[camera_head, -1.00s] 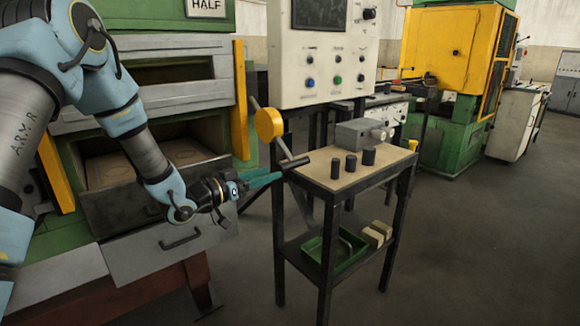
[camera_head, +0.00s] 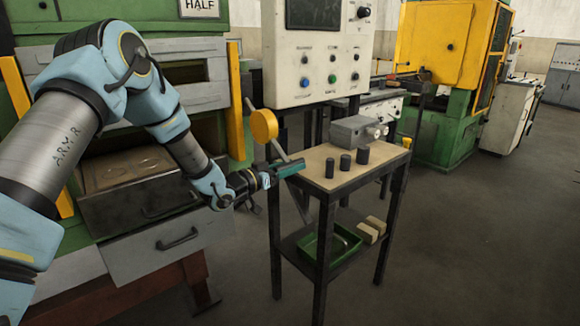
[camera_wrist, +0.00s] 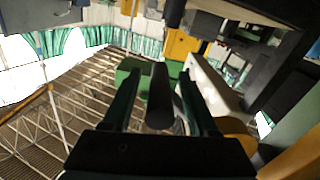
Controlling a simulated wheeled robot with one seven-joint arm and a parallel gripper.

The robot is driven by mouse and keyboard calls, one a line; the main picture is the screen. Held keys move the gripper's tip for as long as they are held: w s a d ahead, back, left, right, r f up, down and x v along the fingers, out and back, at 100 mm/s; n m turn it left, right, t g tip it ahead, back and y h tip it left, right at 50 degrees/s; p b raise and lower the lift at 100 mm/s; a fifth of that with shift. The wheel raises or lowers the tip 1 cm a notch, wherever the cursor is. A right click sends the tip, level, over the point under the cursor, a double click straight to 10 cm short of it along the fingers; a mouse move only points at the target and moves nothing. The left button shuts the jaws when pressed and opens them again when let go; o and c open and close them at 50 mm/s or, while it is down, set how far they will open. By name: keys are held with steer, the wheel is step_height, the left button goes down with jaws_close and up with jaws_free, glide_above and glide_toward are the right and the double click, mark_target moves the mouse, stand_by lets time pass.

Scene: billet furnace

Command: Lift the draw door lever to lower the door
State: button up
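The lever has a yellow round hub (camera_head: 264,125) with a thin grey rod slanting down to a dark grip near the left edge of the small table. My gripper (camera_head: 287,169) reaches in from the left at that grip, its teal fingers overlapping it. In the wrist view the dark cylindrical grip (camera_wrist: 160,96) lies between my two open fingers (camera_wrist: 158,100), with a gap visible on each side. The yellow hub also shows there at lower right (camera_wrist: 236,130). The furnace front (camera_head: 130,60) has a lower opening showing a pale hearth; which panel is the draw door is unclear.
The small table (camera_head: 325,178) carries a grey box (camera_head: 355,130) and several dark cylinders. A green tray (camera_head: 325,245) and pale blocks (camera_head: 371,230) sit on its lower shelf. A white control panel (camera_head: 318,70) stands behind. The floor to the right is clear.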

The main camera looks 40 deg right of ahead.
jaws_close()
steer(key=shift+r, duration=0.1)
stand_by(1.2)
